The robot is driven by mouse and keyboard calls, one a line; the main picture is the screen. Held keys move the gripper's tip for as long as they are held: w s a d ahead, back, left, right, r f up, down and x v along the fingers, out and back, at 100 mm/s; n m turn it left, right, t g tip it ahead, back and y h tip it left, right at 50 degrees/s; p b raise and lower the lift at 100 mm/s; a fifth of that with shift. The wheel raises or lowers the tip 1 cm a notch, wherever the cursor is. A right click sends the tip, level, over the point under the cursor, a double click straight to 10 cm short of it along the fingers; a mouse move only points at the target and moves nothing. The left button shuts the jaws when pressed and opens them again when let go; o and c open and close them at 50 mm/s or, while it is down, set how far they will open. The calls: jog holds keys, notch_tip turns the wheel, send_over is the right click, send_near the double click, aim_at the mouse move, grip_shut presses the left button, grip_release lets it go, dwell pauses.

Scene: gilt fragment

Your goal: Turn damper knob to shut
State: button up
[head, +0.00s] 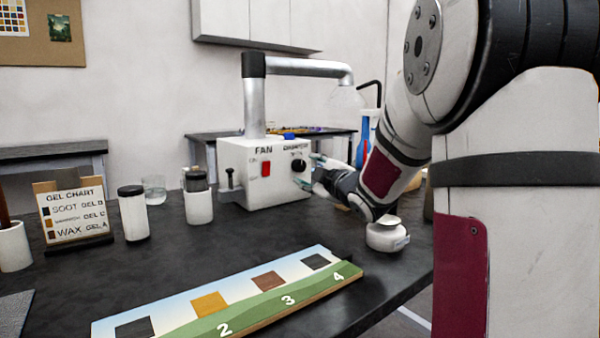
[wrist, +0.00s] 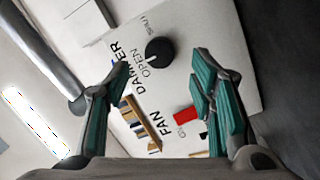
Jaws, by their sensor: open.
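The damper knob (head: 299,165) is a round black knob on the front of the white fan box (head: 246,185), under the DAMPER label. It also shows in the wrist view (wrist: 159,51), beside the words OPEN and SHUT. My gripper (head: 311,170) is in front of the knob. In the wrist view my gripper (wrist: 162,70) is open, its teal fingers wide apart. The knob lies between and a little beyond the fingertips, with no contact visible.
A red fan switch (head: 266,169) is left of the knob. A metal duct (head: 254,105) rises from the box. A white jar (head: 387,236) stands below my wrist. Lidded jars (head: 133,213) stand left, and a numbered sample board (head: 225,300) lies in front.

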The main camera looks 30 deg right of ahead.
aim_at(300, 166)
jog(key=shift+w+d, duration=0.15)
jog(key=shift+w, duration=0.9)
jog(key=shift+w+d, duration=0.15)
jog(key=shift+w, duration=0.85)
jog(key=c, duration=1.2)
